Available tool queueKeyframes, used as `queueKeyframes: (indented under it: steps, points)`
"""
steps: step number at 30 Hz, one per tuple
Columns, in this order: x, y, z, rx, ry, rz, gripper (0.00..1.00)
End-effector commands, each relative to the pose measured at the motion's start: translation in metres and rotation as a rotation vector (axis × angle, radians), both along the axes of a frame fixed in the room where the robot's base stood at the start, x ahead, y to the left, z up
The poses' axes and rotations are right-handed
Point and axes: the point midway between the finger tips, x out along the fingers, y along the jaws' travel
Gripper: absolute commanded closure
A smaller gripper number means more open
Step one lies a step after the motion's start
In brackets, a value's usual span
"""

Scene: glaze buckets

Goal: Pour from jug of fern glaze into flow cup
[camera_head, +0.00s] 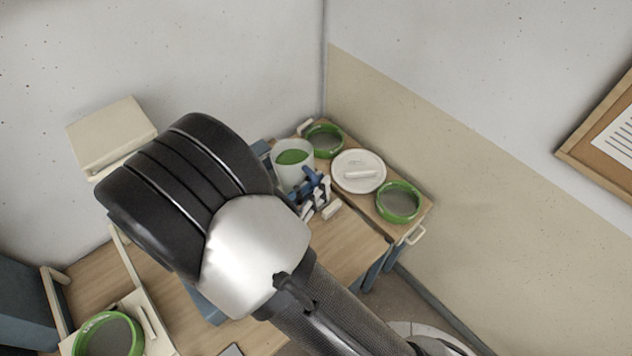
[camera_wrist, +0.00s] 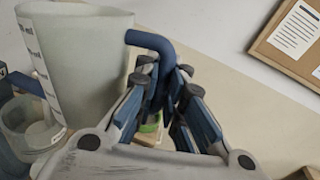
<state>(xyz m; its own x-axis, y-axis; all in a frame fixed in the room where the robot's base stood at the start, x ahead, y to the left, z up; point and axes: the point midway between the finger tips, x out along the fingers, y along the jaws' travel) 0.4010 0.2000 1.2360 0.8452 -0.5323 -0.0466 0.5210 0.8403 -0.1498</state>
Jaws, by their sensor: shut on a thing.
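The jug of fern glaze (camera_head: 291,170) is a pale translucent vessel with green glaze inside, seen from above at the far end of the bench. In the wrist view the jug (camera_wrist: 85,65) stands close at left, with printed marks on its side and a blue handle (camera_wrist: 152,40). My gripper (camera_head: 316,190) is shut on the handle; its blue-padded fingers (camera_wrist: 165,95) sit either side of it. The jug looks about upright. A clear, cup-like vessel (camera_wrist: 22,122) shows low at left in the wrist view; I cannot tell whether it is the flow cup.
Green-rimmed sieves (camera_head: 398,203) (camera_head: 323,139) and a white lid (camera_head: 358,172) lie right of and behind the jug. A cream block (camera_head: 332,211) lies near my gripper. Another green-rimmed sieve (camera_head: 108,318) is at lower left. Walls close off the back and right. My arm hides mid-bench.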

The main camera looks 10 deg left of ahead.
Motion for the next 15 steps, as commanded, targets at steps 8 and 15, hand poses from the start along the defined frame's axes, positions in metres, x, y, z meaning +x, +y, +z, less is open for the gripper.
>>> queueKeyframes:
  steps: [8,15]
  points:
    - [-0.001,-0.001,0.015,-0.069,0.067,0.000,1.00]
    - [-0.001,-0.001,-0.010,-0.120,0.120,0.000,1.00]
